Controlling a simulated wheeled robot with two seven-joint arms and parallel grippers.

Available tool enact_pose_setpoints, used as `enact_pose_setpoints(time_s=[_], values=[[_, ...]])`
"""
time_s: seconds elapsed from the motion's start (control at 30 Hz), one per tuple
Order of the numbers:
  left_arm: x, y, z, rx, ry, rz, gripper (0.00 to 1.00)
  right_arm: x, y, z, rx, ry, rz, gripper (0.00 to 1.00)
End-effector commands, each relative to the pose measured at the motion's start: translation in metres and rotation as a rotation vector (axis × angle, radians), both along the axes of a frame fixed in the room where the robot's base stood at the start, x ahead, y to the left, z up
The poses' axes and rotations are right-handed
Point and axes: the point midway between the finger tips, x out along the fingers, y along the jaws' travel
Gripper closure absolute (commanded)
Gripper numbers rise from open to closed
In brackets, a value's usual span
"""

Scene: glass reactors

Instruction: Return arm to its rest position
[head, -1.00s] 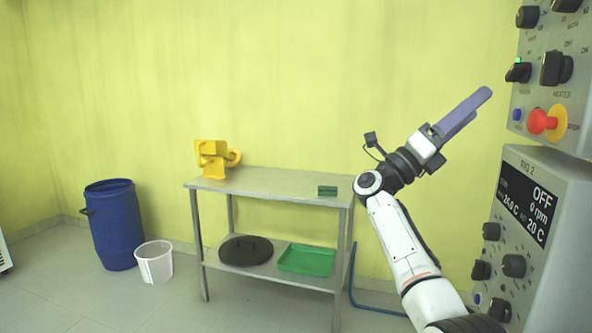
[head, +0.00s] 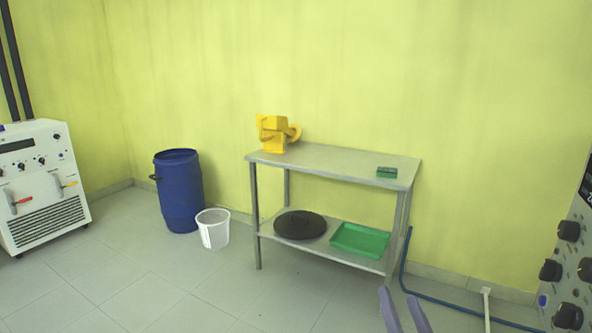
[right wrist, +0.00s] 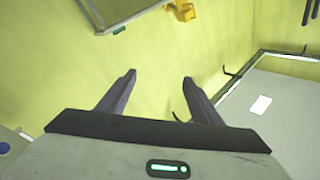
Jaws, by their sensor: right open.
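My right gripper (head: 404,312) shows at the bottom edge of the head view, to the right of centre. Only its two purple-grey fingers are in that view; the rest of the arm is below the frame. In the right wrist view both fingers (right wrist: 158,95) stand wide apart with nothing between them, so it is open and empty. My left gripper is in neither view.
A metal table (head: 340,160) stands by the yellow wall, with a yellow device (head: 272,134) on top and a green tray (head: 360,240) below. A blue drum (head: 180,190), white bucket (head: 213,230) and white machine (head: 40,180) stand left. A control panel (head: 572,265) is at right.

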Motion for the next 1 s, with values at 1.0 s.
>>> enact_pose_setpoints(time_s=[1.0], values=[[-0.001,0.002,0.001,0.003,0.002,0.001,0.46,-0.314,0.067,-0.227,-0.583,0.874,0.358,0.41]])
